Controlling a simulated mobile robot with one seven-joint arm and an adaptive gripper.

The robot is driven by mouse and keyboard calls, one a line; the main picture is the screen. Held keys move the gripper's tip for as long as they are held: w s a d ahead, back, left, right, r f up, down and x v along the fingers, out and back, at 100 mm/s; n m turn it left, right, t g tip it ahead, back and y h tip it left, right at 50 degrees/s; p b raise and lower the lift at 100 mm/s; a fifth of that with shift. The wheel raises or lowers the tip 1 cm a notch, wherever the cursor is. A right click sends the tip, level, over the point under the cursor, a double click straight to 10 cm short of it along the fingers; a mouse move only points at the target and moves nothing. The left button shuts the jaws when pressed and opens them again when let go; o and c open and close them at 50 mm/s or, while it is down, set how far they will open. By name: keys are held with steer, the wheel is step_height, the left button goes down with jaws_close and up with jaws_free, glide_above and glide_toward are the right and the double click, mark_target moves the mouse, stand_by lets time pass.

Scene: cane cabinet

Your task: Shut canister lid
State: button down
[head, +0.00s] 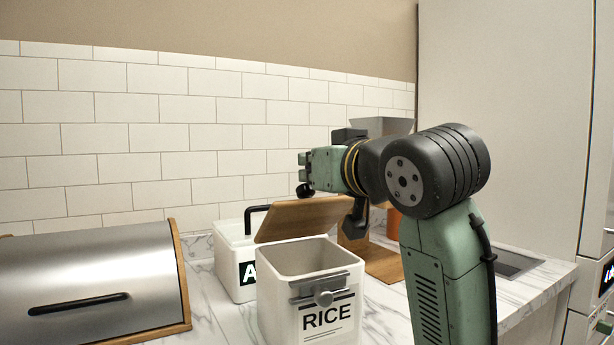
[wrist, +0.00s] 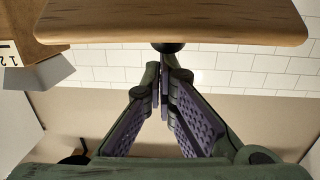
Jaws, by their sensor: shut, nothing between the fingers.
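The white canister marked RICE (head: 275,310) stands open on the marble counter, with a metal latch (head: 322,290) on its front. Its wooden lid (head: 300,218) is raised at the back and tilted; it fills the top of the wrist view (wrist: 175,22). A round black knob (head: 305,190) shows at the lid's far side, and also beyond my fingertips in the wrist view (wrist: 168,47). My gripper (head: 304,165) is above and behind the lid, near the knob. In the wrist view its fingers (wrist: 164,78) are together and empty. Contact with the knob cannot be told.
A white container with a black handle (head: 236,258) stands just behind and left of the canister. A steel bread box (head: 90,285) is at the left. A grey hopper (head: 383,125) stands behind my arm. The tiled wall (head: 180,135) is behind, a tall pale cabinet (head: 505,110) right.

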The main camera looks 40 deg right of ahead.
steer(key=shift+s+a+f+t, duration=0.1)
steer(key=shift+s+t, duration=0.15)
steer(key=shift+t, duration=0.05)
stand_by(0.4)
steer(key=r+p, duration=0.1)
steer(key=w+r+p, duration=0.2)
steer(key=shift+w+d+r+p, duration=0.1)
steer(key=shift+d+r+p, duration=0.15)
steer(key=shift+d+p, duration=0.1)
steer(key=r+b+v, duration=0.2)
steer(key=v, duration=0.7)
steer(key=shift+s+r, duration=0.2)
